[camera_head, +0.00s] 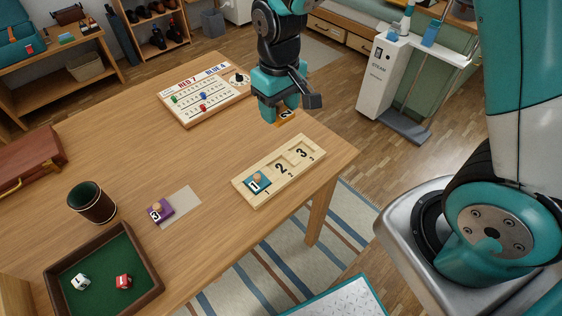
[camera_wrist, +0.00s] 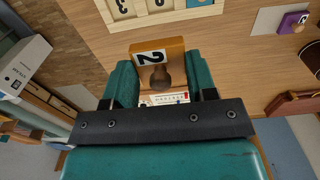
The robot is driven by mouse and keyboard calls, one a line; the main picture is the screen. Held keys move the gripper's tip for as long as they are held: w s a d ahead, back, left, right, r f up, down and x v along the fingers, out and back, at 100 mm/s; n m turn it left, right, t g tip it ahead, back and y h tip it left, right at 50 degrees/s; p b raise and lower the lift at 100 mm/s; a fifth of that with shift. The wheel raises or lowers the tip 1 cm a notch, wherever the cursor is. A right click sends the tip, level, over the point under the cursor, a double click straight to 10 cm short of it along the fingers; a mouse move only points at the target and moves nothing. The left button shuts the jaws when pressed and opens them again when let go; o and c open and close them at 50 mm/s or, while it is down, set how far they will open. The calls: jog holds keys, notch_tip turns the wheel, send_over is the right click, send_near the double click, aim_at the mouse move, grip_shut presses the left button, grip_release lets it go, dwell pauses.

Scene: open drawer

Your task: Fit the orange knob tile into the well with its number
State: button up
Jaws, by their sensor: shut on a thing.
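My gripper (camera_head: 281,112) is shut on the orange knob tile (camera_head: 286,118), holding it above the table's far right part. In the wrist view the orange tile (camera_wrist: 158,53) shows a black 2 on white, with its knob (camera_wrist: 159,78) between the fingers (camera_wrist: 158,84). The pale wooden board (camera_head: 275,192) lies near the table's right edge, in front of the gripper. Its wells show 1, 2 and 3. A teal tile (camera_head: 258,184) marked 1 sits in the first well; the 2 well (camera_head: 281,167) and 3 well (camera_head: 303,152) are empty.
A purple tile (camera_head: 157,210) marked 3 lies at the edge of a grey patch (camera_head: 183,203). A scoreboard (camera_head: 205,96) stands behind left. A dice cup (camera_head: 92,203) and green-lined dice tray (camera_head: 137,294) are at front left. The table between scoreboard and wooden board is clear.

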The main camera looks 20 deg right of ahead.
aim_at(281, 168)
notch_tip(281, 168, down, 17)
jog(key=shift+d+f, duration=0.1)
jog(key=shift+f, duration=0.3)
jog(key=shift+c, duration=0.3)
jog(key=shift+f, duration=0.15)
jog(key=shift+c, duration=0.9)
jog(key=o, duration=1.1)
